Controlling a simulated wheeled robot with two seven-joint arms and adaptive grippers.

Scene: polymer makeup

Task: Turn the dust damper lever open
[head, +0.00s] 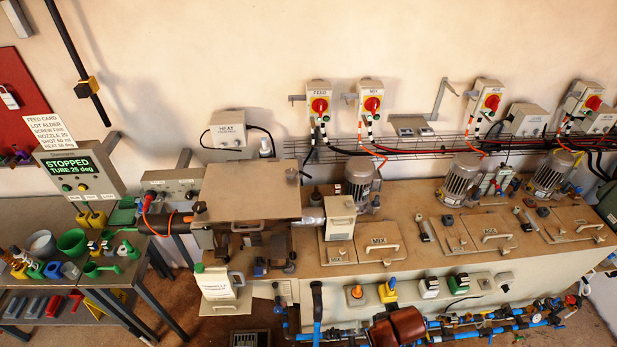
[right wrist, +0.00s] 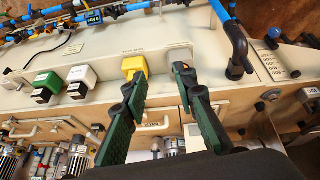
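No label that I can read names the dust damper lever, so I cannot tell which part it is. A yellow handle (head: 387,290) sits on the bench's front panel, beside an orange knob (head: 357,292) on a grey plate. In the right wrist view, upside down, the yellow handle (right wrist: 135,68) is close beyond the left finger. A pale plate (right wrist: 179,55) is behind the right finger, which hides part of it. My right gripper (right wrist: 158,80) is open and empty, its green-padded fingers apart. I see no contact.
Green and white switches (head: 430,287) sit along the same panel. Lidded hatches (head: 380,248) and motors (head: 462,178) are on the bench top. A cluttered side table (head: 150,268) stands at left.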

